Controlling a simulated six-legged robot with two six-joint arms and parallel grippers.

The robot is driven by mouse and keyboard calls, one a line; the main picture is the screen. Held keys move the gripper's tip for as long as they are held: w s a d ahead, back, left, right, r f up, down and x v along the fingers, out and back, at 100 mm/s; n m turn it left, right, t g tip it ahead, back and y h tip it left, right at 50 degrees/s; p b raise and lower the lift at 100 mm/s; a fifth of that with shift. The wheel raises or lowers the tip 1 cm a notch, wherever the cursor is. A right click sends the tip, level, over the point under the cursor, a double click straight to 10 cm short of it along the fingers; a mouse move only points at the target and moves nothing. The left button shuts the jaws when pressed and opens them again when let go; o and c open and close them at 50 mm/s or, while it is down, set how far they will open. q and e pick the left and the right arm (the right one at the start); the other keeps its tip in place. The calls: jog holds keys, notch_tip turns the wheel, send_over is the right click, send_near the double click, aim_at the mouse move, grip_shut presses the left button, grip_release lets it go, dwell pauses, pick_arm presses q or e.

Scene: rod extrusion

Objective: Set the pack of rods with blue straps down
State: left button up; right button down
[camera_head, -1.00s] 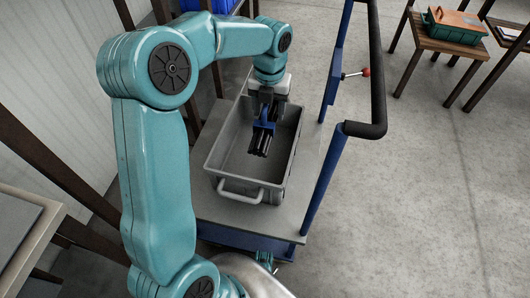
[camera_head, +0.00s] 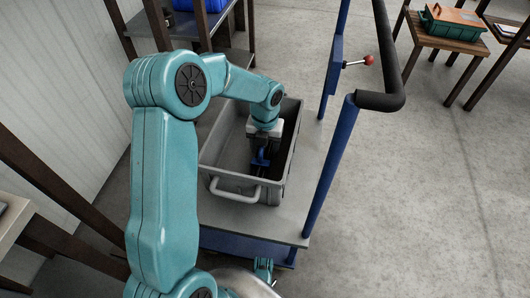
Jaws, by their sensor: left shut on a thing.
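The pack of rods with blue straps (camera_head: 261,158) shows as a small dark bundle with a blue band. It is inside the grey crate (camera_head: 236,200), low between the walls. My left gripper (camera_head: 264,145) reaches down into the crate and is shut on the pack. The gripper and my arm hide much of the pack, so I cannot tell whether it touches the crate floor. The crate has a handle on its near side and stands on a cart.
The cart's grey deck (camera_head: 307,185) has bare room right of the crate. A blue post and a black handle bar (camera_head: 381,95) rise at the right. A wooden table (camera_head: 437,38) with a green and orange toolbox (camera_head: 453,26) stands at the back right.

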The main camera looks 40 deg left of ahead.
pick_arm(q)
jog(key=shift+f, duration=0.8)
jog(key=shift+r, duration=0.1)
pick_arm(e)
jog(key=shift+f, duration=0.3)
pick_arm(q)
jog(key=o, duration=1.3)
pick_arm(e)
jog(key=shift+w, duration=0.1)
pick_arm(q)
jog(key=shift+o, duration=0.2)
notch_tip(320, 180, up, 12)
jog(key=p, duration=0.5)
pick_arm(e)
jog(key=r, duration=0.3)
jog(key=s+a+r, duration=0.1)
jog(key=r, duration=0.1)
jog(key=shift+s, duration=0.1)
pick_arm(q)
jog(key=shift+p, duration=0.3)
